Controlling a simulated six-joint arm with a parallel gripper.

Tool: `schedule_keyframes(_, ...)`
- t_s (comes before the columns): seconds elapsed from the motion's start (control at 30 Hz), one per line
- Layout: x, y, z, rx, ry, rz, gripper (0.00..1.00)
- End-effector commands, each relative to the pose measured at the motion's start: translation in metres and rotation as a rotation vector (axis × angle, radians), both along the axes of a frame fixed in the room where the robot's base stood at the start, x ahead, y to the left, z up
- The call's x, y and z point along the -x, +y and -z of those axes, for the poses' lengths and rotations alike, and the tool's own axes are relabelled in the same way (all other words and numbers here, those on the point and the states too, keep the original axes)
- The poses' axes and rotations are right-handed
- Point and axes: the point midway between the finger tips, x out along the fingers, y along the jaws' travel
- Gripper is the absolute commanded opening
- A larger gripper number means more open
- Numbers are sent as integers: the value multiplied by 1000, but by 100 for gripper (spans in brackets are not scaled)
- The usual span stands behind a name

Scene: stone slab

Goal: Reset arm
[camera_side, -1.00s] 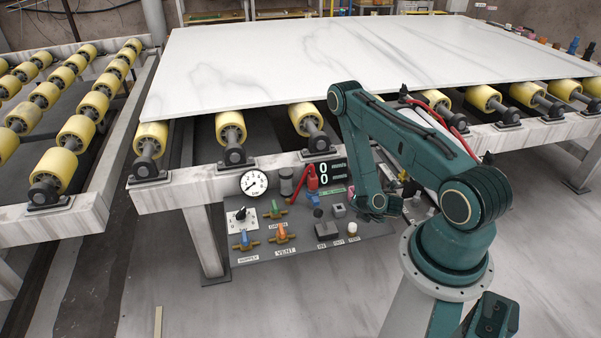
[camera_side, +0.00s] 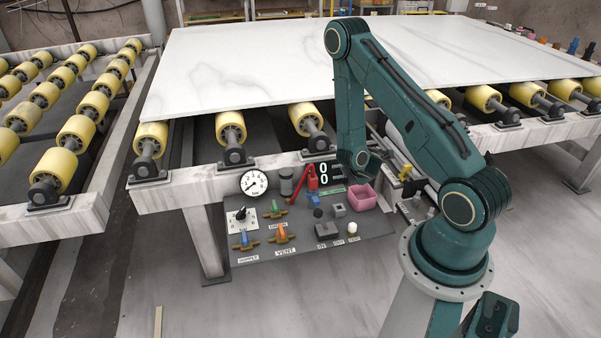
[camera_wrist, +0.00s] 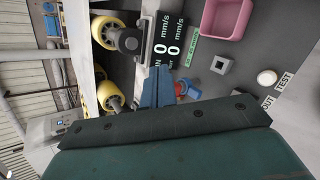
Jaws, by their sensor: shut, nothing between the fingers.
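My arm is raised and folded over the control panel, and its lower end hangs above the panel's back edge in the side view. My gripper (camera_wrist: 155,78) shows in the wrist view as blue-grey fingers closed together beyond a dark bar, with nothing between them. In the side view its fingertips are hard to make out near the arm's lower end. The gripper appears clear of the panel's controls.
The control panel (camera_side: 300,245) carries valves, a gauge (camera_side: 253,183), a red lever (camera_side: 313,178), a display (camera_side: 331,173) and a pink bin (camera_side: 363,197). Behind it, a white marble slab (camera_side: 250,60) lies on yellow rollers. Open floor lies in front.

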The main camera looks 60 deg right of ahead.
Motion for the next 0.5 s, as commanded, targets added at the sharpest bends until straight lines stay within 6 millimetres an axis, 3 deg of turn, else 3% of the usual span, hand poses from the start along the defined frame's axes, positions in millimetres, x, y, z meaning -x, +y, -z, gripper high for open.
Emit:
schedule_keyframes(0.27, -18, 3, -57, -83, -150, 189, 0)
schedule_keyframes(0.5, -27, 17, -101, -190, -270, 333, 0)
